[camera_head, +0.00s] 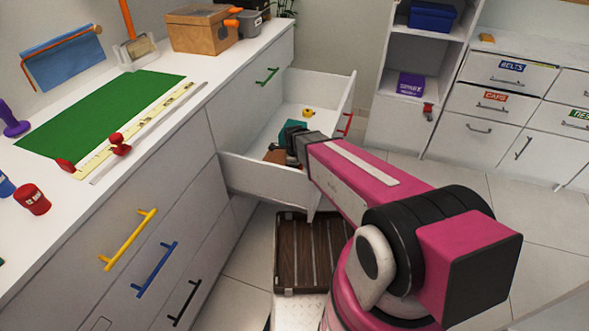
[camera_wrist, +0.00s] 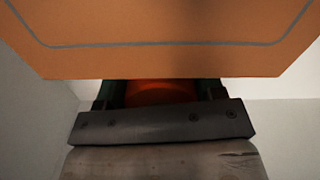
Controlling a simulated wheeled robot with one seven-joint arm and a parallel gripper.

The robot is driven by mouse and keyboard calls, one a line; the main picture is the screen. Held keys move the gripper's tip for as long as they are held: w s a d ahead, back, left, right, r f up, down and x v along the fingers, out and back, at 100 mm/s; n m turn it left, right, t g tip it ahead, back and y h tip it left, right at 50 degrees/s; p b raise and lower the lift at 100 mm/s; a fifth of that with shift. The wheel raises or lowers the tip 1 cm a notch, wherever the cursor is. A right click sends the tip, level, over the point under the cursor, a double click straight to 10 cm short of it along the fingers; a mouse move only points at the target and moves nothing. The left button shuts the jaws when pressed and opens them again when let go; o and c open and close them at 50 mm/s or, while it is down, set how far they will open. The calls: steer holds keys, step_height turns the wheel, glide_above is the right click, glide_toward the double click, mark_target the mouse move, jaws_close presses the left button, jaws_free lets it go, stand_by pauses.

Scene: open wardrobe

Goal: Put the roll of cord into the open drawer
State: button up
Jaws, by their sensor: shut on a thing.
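The open drawer (camera_head: 262,178) is pulled out from the white counter in the head view. My gripper (camera_head: 291,148) reaches into it, low between its walls. In the wrist view my gripper (camera_wrist: 157,92) is shut on a rounded orange-red thing (camera_wrist: 150,92), which looks like the roll of cord. Only part of it shows between the dark fingers. In the head view my arm and gripper hide it, and whether it touches the drawer floor cannot be told.
A flat orange thing (camera_wrist: 165,25) with a grey line is close ahead in the wrist view. A dark slatted case (camera_head: 293,255) lies below.

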steer(key=shift+f, duration=0.25)
steer(key=shift+f, duration=0.15)
steer(key=o, duration=1)
step_height(320, 180, up, 12)
steer(key=shift+r, duration=0.2)
